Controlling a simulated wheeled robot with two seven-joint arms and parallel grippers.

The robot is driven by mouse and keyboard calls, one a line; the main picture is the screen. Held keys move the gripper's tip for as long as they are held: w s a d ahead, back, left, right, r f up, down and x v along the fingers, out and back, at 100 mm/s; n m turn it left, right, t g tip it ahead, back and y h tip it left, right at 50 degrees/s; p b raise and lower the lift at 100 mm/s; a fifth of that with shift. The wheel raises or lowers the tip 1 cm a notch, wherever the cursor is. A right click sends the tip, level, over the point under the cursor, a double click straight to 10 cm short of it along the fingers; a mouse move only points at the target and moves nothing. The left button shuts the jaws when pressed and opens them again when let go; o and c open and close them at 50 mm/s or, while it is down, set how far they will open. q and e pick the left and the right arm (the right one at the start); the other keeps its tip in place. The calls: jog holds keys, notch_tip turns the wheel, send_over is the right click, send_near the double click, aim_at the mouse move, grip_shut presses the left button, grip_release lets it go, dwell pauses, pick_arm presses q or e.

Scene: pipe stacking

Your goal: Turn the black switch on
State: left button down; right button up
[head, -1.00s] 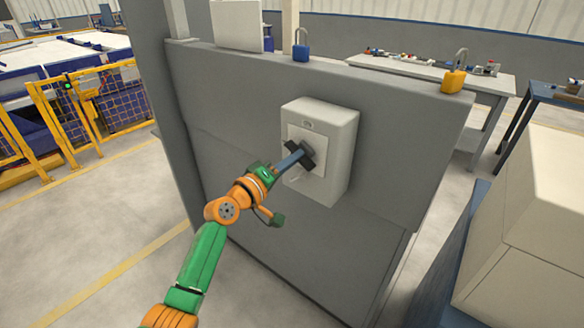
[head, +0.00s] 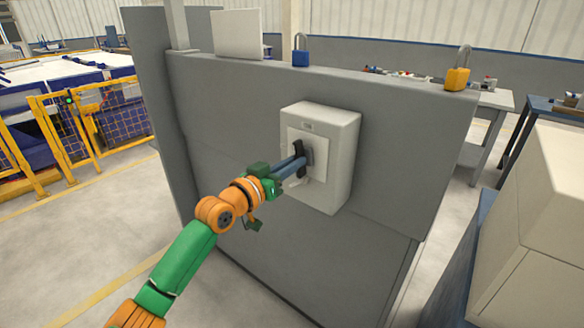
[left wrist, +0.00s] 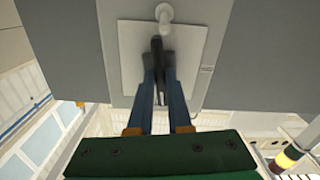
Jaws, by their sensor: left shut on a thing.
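The black switch (head: 299,160) is on the front of a light grey box (head: 335,135) fixed to a grey panel. Its handle now stands close to upright in the head view. My left gripper (head: 303,163) reaches it from the lower left, with its blue fingers shut on the handle. In the left wrist view the dark switch handle (left wrist: 157,60) sits between the two blue fingertips (left wrist: 157,75), over a pale square plate (left wrist: 190,40). The fingers hide part of the switch. My right gripper is not in view.
A blue padlock (head: 300,56) and a yellow padlock (head: 456,79) stand on the panel's top edge. A beige box-shaped cabinet (head: 540,220) is at the right. A yellow fence (head: 90,125) stands at the left. The floor before the panel is clear.

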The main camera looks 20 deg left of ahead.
pick_arm(q)
jog(key=shift+f+m, duration=0.25)
jog(key=shift+m, duration=0.65)
jog(key=c, duration=0.8)
grip_release()
jog(key=shift+r, duration=0.1)
jog(key=shift+c, duration=0.2)
jog(key=b+v, duration=0.2)
jog(key=v, duration=0.5)
